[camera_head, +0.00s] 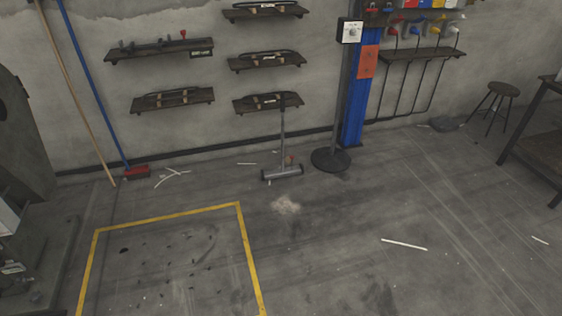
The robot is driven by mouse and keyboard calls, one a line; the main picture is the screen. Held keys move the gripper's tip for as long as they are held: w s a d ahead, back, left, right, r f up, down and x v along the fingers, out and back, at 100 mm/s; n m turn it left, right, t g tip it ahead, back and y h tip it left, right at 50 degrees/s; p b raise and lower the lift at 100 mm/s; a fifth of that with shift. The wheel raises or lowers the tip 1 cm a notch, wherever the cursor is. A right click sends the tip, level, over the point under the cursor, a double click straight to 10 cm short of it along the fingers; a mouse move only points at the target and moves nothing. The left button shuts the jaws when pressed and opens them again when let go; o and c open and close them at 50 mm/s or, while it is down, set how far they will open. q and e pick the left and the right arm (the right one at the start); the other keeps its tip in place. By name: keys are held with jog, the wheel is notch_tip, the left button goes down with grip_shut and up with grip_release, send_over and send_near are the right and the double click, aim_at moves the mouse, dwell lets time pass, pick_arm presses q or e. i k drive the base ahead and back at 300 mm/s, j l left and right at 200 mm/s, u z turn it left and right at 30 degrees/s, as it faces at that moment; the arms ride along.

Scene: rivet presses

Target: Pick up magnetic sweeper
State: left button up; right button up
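The magnetic sweeper (282,173) stands on the floor near the back wall, a little right of the middle of the head view. It has a grey cylindrical head low on the floor and a thin upright handle (283,130) that reaches up to the front of a low wall shelf. A small orange-red part shows near its head. Neither of my grippers is in view, and nothing is seen holding the sweeper.
A blue column (354,115) and a round black stand base (330,160) are right of the sweeper. A red-headed broom (135,172) leans left. A yellow floor outline (170,217) encloses dark bits. A stool (496,100) and workbench (540,150) stand right. Open floor lies in front.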

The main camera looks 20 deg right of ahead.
aim_at(269, 174)
jog(key=i+l, duration=0.15)
jog(key=i, duration=0.3)
jog(key=i+l, duration=0.2)
jog(key=i, duration=0.2)
jog(key=i+l, duration=0.15)
jog(key=i, duration=0.3)
jog(key=i+l, duration=0.15)
jog(key=i, duration=0.3)
